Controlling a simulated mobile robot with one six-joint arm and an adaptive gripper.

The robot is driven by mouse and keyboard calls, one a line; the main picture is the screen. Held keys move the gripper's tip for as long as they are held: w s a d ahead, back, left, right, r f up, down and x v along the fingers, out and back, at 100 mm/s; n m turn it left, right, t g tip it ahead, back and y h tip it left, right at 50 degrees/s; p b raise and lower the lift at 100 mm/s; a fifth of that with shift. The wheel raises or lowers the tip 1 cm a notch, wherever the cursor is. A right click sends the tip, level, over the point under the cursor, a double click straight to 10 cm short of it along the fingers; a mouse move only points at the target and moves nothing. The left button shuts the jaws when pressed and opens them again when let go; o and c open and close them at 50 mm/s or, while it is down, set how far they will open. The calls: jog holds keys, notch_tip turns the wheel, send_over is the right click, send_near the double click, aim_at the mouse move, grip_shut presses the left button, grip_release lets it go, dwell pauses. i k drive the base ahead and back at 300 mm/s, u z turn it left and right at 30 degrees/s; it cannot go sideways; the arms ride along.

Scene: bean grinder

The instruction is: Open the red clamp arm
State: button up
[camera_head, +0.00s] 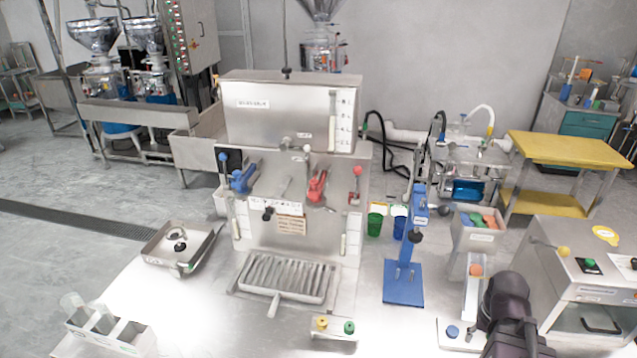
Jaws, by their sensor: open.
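The red clamp arm (316,187) is on the front panel of the steel machine (290,115), right of centre, with its red handle raised against the panel. A matching blue clamp arm (241,180) sits to its left on the same panel. My gripper (482,325) is at the bottom right, dark and seen only in part, low over the bench. It is open and well apart from the red clamp arm, to its right and nearer the camera. Its fingertips are hard to make out.
A blue press stand (403,283) stands between my gripper and the machine. Green (375,226) and blue cups are behind it. A ridged drip tray (285,278) lies below the clamps. A small button box (335,327) is in front. A steel cabinet (590,275) stands at right.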

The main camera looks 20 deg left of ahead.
aim_at(316, 189)
jog(key=z, duration=0.1)
jog(key=k, duration=1.15)
jog(key=u, duration=0.5)
jog(key=i, duration=1)
